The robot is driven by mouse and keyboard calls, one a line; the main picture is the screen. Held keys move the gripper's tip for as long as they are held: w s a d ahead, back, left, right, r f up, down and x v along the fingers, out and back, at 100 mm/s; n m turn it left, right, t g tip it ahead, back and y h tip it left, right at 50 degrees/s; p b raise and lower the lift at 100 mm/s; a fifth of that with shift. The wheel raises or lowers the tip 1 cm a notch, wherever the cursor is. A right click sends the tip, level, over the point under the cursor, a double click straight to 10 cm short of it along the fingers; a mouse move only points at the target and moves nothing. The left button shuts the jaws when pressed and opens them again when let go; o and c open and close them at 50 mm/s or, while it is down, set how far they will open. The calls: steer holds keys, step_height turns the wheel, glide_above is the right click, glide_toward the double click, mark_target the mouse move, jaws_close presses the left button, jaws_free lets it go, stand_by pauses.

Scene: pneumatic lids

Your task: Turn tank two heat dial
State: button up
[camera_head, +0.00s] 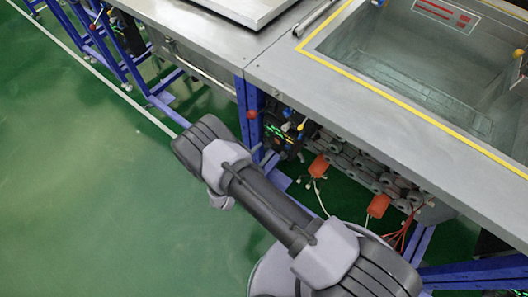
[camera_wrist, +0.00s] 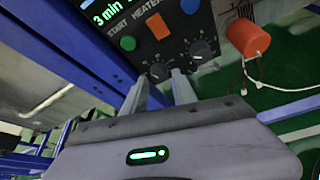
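A dark control panel (camera_wrist: 165,28) fills the top of the wrist view. It has a green display, a green button, an orange button, a blue button and two round black dials. The left dial (camera_wrist: 158,72) appears between the tips of my gripper (camera_wrist: 160,77), whose two grey fingers are apart. I cannot tell whether they touch it. The right dial (camera_wrist: 200,49) is just beyond the right fingertip. No label tells me which is the heat dial. In the head view a panel (camera_head: 279,133) shows under the bench edge, partly hidden; my gripper's fingers are hidden there.
An orange float-like part (camera_wrist: 248,38) hangs right of the panel; orange parts also show in the head view (camera_head: 319,165). A blue post (camera_head: 249,115) and the bench edge (camera_head: 330,130) are close by. Open green floor (camera_head: 90,190) lies to the left.

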steer(key=shift+w+d+f, duration=0.2)
steer(key=shift+w+d, duration=0.15)
steer(key=shift+w, duration=0.2)
jaws_close()
steer(key=shift+s+d+m+t+y, duration=0.1)
steer(key=shift+m+t+y, duration=0.25)
steer(key=shift+m, duration=0.35)
steer(key=shift+f+m+t+y, duration=0.1)
steer(key=shift+m+t+y, duration=0.45)
steer(key=shift+m, duration=0.65)
